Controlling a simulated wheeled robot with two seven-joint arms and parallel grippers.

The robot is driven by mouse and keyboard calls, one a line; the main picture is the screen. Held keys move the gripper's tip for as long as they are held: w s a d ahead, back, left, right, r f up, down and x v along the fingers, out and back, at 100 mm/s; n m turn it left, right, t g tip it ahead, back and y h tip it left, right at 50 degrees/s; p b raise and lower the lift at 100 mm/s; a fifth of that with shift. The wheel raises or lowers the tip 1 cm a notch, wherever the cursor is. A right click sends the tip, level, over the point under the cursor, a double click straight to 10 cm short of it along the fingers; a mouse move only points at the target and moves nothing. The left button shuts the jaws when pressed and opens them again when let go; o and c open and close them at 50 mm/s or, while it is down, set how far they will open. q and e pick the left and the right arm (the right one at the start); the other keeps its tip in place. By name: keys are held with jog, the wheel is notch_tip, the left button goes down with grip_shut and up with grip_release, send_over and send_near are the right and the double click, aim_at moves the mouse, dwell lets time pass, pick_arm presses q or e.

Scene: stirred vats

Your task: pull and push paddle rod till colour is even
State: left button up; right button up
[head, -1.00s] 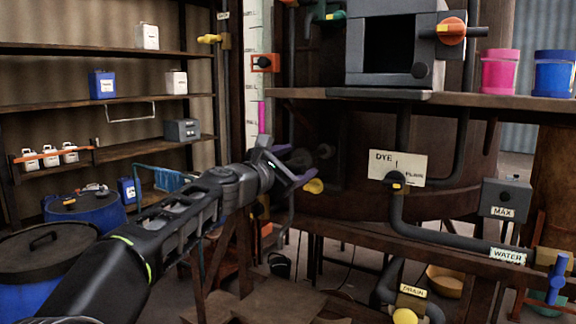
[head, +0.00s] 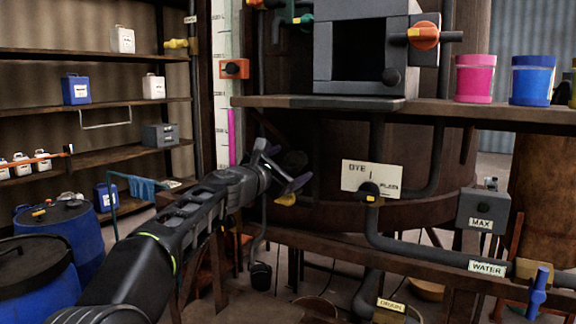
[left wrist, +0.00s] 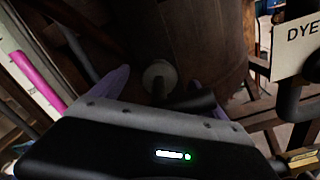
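The brown vat (head: 345,215) stands under the shelf. On its wall a round grey fitting (head: 293,160) shows dimly behind my left gripper (head: 284,167). In the left wrist view the fitting (left wrist: 160,78) faces the gap between my purple fingers, with a short dark rod end (left wrist: 195,101) near the palm, which I take for the paddle rod. My left gripper (left wrist: 162,88) is open. Whether a finger touches the rod I cannot tell. A yellow knob (head: 285,199) shows just below the fingers. The liquid's colour is hidden. My right gripper is not in view.
A DYE sign (head: 371,176) with a pipe stands right of my gripper. A MAX box (head: 483,209) and a WATER pipe (head: 440,252) are at right. Pink (head: 474,78) and blue (head: 532,80) cups stand on the shelf above. Blue drums (head: 62,232) are at left.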

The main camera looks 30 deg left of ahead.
pick_arm(q)
jog(key=shift+s+a, duration=0.1)
jog(key=shift+s, duration=0.05)
jog(key=s+b, duration=0.1)
jog(key=s, duration=0.6)
jog(key=shift+s, duration=0.3)
jog(key=shift+s, duration=0.1)
dwell(0.3)
